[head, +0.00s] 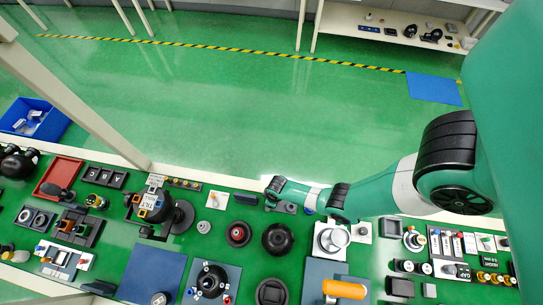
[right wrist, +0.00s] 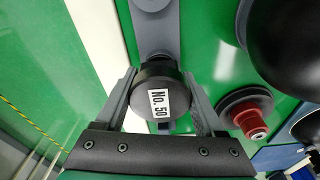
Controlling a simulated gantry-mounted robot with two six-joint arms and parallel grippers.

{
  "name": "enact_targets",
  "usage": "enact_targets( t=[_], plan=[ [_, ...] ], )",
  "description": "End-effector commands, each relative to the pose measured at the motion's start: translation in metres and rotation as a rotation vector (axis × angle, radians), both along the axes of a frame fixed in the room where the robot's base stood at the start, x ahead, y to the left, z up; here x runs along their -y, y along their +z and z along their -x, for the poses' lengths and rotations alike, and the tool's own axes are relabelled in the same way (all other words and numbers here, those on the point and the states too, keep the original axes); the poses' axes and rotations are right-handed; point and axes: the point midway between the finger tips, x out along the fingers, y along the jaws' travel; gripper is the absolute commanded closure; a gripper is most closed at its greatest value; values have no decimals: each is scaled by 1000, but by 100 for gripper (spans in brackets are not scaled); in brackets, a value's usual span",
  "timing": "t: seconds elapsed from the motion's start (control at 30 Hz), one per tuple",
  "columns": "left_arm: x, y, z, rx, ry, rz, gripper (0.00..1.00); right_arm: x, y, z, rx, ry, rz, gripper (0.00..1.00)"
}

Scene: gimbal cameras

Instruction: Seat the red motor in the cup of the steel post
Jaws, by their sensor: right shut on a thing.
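In the right wrist view my right gripper (right wrist: 163,92) is shut on a black cylinder (right wrist: 176,82) with a white label reading "No. 50", held between both fingers. Behind it is a grey plate (right wrist: 167,28) with a round part; whether the cylinder touches it I cannot tell. A red, pale-tipped piece (right wrist: 250,119) stands in a dark round base to the right, outside the fingers; it also shows in the head view (head: 237,232). I cannot tell whether it is the red motor. I cannot clearly pick out the steel post's cup. My left gripper is not in view.
In the head view a black dome (head: 278,238) stands on the green bench right of the red piece. A white plate with a silver disc (head: 338,237) and an orange handle (head: 345,289) are further right. A black gimbal stand (head: 178,215) is at left. The bench is crowded.

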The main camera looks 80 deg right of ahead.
Motion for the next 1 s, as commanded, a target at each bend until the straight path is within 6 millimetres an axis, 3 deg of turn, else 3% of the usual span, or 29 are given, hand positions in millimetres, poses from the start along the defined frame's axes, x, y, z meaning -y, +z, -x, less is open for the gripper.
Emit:
enact_targets(
  t=[0.03, 0.2, 0.47, 0.63, 0.9, 1.0],
  plan=[
    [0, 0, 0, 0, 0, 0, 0, 0, 0, 0, 0, 0, 0, 70],
    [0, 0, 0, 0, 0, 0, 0, 0, 0, 0, 0, 0, 0, 96],
    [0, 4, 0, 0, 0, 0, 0, 0, 5, 0, 1, 0, 0, 96],
    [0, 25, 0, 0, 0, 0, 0, 0, 32, 0, 2, 0, 0, 96],
    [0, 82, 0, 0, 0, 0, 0, 0, 88, 0, 1, 0, 0, 96],
    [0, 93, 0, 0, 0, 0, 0, 0, 100, 0, 1, 0, 0, 96]
  ],
)
